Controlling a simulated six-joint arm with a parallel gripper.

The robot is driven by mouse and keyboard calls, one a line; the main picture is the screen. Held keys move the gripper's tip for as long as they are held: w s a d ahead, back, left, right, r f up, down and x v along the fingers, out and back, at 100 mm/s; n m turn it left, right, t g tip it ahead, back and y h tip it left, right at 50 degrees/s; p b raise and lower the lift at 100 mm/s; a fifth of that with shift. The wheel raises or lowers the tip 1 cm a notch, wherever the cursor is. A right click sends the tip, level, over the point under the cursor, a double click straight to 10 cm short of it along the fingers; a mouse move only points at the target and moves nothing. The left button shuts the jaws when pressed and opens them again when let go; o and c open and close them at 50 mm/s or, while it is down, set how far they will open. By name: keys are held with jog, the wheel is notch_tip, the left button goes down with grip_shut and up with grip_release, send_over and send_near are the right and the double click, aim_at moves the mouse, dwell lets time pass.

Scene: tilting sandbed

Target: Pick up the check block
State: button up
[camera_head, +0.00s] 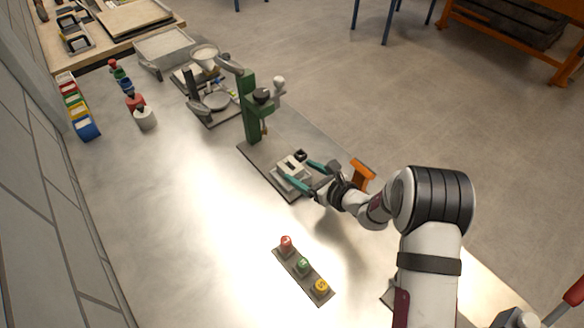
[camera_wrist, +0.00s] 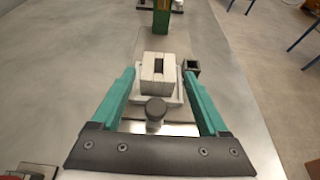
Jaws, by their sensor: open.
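A pale block with a dark slot in its top, which I take to be the check block (camera_head: 290,165), sits in a light holder on the grey base plate of the green drill-press-like stand. In the wrist view the block (camera_wrist: 148,69) is upright, centred ahead of my gripper. My gripper (camera_head: 297,171) is open, with its teal fingers (camera_wrist: 158,75) spread to the left and right of the block. Whether they touch it cannot be told. A dark round knob (camera_wrist: 155,108) on the holder's near side partly hides its front.
The green stand (camera_head: 250,108) rises just behind the block. A small black square piece (camera_wrist: 191,67) sits close to the right finger. A strip of red, green and yellow buttons (camera_head: 303,264) lies nearer. An orange piece (camera_head: 362,175) is right of the gripper.

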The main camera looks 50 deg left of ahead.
aim_at(287, 164)
jog(key=x, duration=0.5)
jog(key=shift+s+a, duration=0.1)
jog(key=shift+a, duration=0.15)
grip_shut()
